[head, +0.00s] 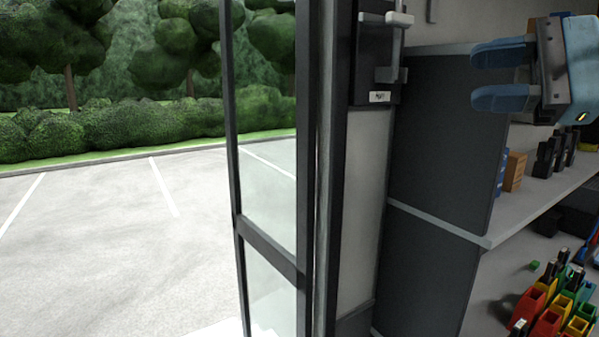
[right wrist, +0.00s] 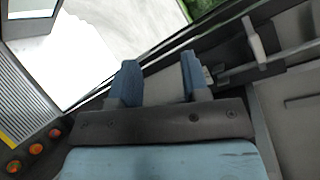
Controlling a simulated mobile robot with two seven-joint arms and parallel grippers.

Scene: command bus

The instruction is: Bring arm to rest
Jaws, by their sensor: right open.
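My right gripper (head: 505,75) is at the upper right of the head view, its two blue fingers pointing left. The fingers are apart with nothing between them. It is in front of the upper shelf area, to the right of the door post, and touches nothing that I can see. In the right wrist view the same gripper (right wrist: 157,82) shows open and empty, with the doorway and bright ground beyond it. My left gripper is in neither view.
A glass door (head: 268,200) stands by the doorway, with paved parking outside. A handle (head: 399,19) is on the dark panel. A grey shelf (head: 530,210) at right holds small boxes (head: 515,171) and black devices (head: 546,157). Below are several coloured bins (head: 548,322).

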